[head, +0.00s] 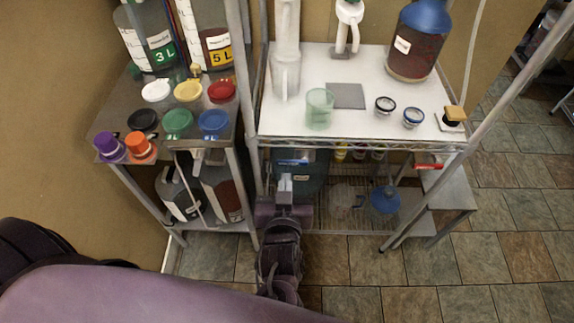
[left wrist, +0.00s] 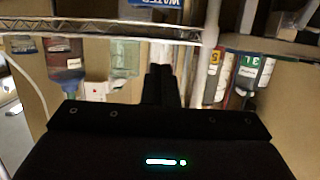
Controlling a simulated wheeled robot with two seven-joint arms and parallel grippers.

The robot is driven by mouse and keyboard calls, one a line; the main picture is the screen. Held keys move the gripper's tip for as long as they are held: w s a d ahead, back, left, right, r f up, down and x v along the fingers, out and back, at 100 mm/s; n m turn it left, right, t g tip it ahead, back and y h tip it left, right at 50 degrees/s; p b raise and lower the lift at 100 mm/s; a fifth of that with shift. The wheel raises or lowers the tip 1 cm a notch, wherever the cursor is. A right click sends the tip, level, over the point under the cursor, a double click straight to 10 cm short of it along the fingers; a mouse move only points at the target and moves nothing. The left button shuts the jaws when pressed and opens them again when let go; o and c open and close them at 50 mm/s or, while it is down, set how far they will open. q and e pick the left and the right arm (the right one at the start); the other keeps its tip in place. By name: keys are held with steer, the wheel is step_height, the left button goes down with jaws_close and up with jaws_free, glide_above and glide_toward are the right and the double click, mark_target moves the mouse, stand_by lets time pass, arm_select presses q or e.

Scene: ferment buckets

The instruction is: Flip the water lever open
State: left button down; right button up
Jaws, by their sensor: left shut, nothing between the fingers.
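In the left wrist view a blue label (left wrist: 152,3) shows upside down at the top edge, with part of the word WATER readable. My left gripper (head: 285,182) is below the table's front edge, just under that label, pointing away from me. Its dark fingers also show together in the left wrist view (left wrist: 163,80), shut and empty. I cannot make out the water lever itself; it may be hidden near the gripper or label. My right gripper is not in view.
A side shelf (head: 105,127) with lids stands at left. Tiled floor is free at right.

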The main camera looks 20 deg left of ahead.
arm_select(q)
steer(key=p, duration=0.2)
glide_above(287, 160)
steer(key=s+d, duration=0.1)
steer(key=s, duration=0.2)
step_height(287, 160, down, 2)
steer(key=f, duration=0.2)
steer(key=shift+w+f, duration=0.2)
steer(key=shift+f, duration=0.2)
steer(key=shift+s+f+p, duration=0.1)
steer(key=shift+f+p, duration=0.2)
steer(key=shift+f, duration=0.55)
